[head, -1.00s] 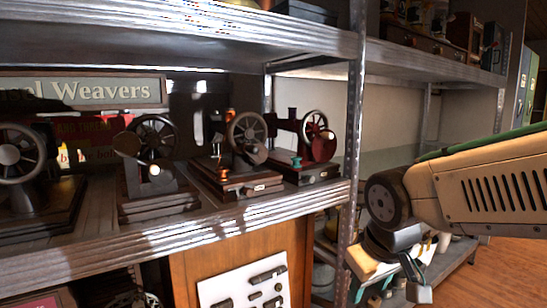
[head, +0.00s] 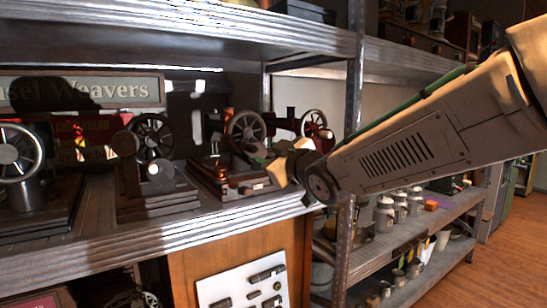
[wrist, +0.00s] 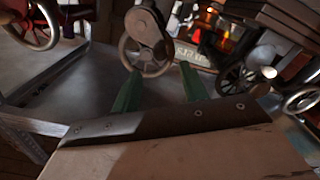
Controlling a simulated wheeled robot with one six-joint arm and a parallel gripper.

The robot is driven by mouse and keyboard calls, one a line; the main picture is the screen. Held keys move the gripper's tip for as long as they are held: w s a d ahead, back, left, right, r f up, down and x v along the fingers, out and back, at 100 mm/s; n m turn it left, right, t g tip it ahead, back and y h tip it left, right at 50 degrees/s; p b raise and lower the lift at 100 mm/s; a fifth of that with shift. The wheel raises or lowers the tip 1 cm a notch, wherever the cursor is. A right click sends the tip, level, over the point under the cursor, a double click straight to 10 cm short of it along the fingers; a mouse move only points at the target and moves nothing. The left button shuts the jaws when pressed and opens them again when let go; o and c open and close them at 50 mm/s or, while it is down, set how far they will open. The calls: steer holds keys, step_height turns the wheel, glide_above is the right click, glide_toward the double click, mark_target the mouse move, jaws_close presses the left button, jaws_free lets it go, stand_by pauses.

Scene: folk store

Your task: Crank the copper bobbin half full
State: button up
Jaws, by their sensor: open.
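The machine with copper-coloured parts (head: 222,172) stands on the middle shelf in the head view, with a spoked wheel (head: 246,127) at its top. My gripper (head: 272,165) is in front of its right side and covers part of its base. A grey-rimmed wheel with a dark crank arm (wrist: 150,28) shows beyond the fingertips, apparently the same machine's. The bobbin's fill cannot be made out.
A red machine (head: 313,122) stands just right, partly hidden by my arm. A dark wheeled machine (head: 152,140) and another wheel (head: 14,155) are to the left. A metal post (head: 354,80) rises beside my arm. The upper shelf (head: 200,45) hangs above.

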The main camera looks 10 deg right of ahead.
mark_target(255, 150)
steer(key=shift+x, duration=4.2)
steer(key=c, duration=0.8)
